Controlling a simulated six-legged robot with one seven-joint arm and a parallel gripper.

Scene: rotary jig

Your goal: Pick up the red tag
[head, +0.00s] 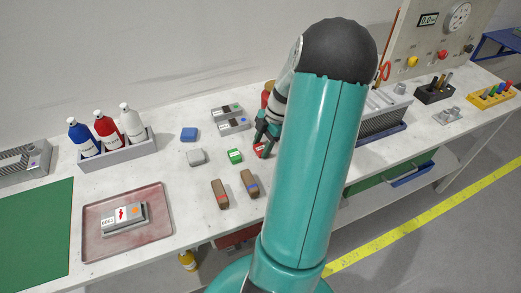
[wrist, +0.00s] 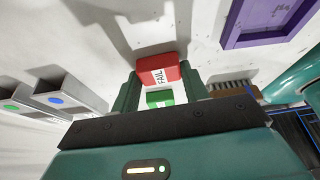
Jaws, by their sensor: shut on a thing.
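The red tag (wrist: 150,64) is a small red block with a white FAIL label. In the wrist view it sits between the two fingertips of my gripper (wrist: 160,82), which is shut on it. In the head view the red tag (head: 259,150) shows just under my gripper (head: 266,134), partly hidden by the fingers and next to my arm. I cannot tell whether it touches the table. A green tag (head: 235,156) with a white label lies to its left; it also shows between the fingers in the wrist view (wrist: 153,98).
Two brown-handled brushes (head: 220,194) lie in front of the green tag. Two grey boxes (head: 233,125) stand behind it. A blue block (head: 189,134) and a grey block (head: 196,157) lie further left. A pink tray (head: 98,249) is at the front left. My arm hides part of the table.

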